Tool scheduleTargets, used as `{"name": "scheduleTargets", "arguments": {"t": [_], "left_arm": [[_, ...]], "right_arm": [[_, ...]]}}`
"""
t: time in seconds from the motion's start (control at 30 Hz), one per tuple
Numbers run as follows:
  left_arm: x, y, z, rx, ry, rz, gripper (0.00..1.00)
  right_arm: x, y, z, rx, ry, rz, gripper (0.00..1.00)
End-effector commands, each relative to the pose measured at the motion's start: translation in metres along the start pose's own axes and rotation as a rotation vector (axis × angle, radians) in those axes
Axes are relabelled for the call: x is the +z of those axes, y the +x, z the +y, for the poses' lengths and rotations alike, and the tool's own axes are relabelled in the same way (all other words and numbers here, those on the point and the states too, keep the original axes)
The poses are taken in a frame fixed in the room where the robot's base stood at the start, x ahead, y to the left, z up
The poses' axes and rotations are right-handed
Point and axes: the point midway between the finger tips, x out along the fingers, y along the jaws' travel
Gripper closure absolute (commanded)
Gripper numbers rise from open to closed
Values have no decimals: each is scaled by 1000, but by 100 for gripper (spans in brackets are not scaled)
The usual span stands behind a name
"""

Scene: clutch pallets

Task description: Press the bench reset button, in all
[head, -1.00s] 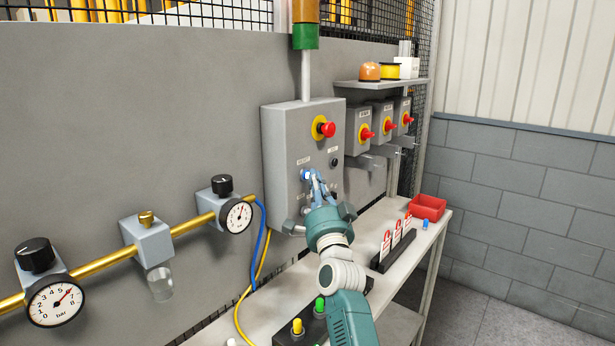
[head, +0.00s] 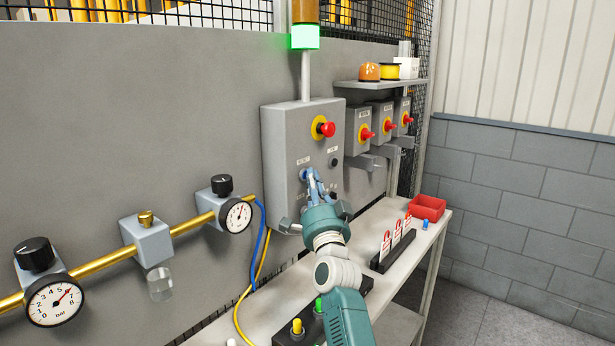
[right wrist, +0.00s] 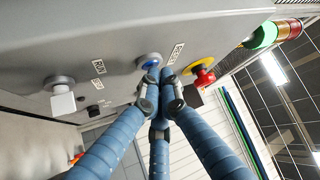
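The blue button (right wrist: 150,61) is on the grey control box (head: 278,150), below and left of its red emergency stop (head: 325,129). In the head view my fingers mostly cover the blue button. My right gripper (head: 306,176) is at the box front with its fingers drawn together and nothing held. In the right wrist view its fingertips (right wrist: 160,80) are right at the blue button; whether they touch it I cannot tell. The green lamp (head: 304,37) on top of the box's pole is lit. My left gripper is not in view.
Several red-handled switches (head: 366,133) sit right of the box. A pipe with gauges (head: 55,301) runs along the panel at left. The bench (head: 262,314) below carries a red bin (head: 427,207), a tag rack (head: 394,253) and a block with coloured buttons (head: 297,327).

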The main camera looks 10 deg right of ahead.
Motion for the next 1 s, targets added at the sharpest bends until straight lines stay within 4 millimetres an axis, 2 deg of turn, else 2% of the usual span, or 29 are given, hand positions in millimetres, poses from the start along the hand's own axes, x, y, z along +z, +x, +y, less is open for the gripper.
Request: {"name": "scheduleTargets", "arguments": {"t": [0.5,0.77,1.0], "left_arm": [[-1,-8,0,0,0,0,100],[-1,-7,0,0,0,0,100],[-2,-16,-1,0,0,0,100]], "right_arm": [[-11,-12,0,1,0,-2,100],[-12,-13,0,0,0,-1,100],[-26,-25,-1,0,-1,0,100]]}}
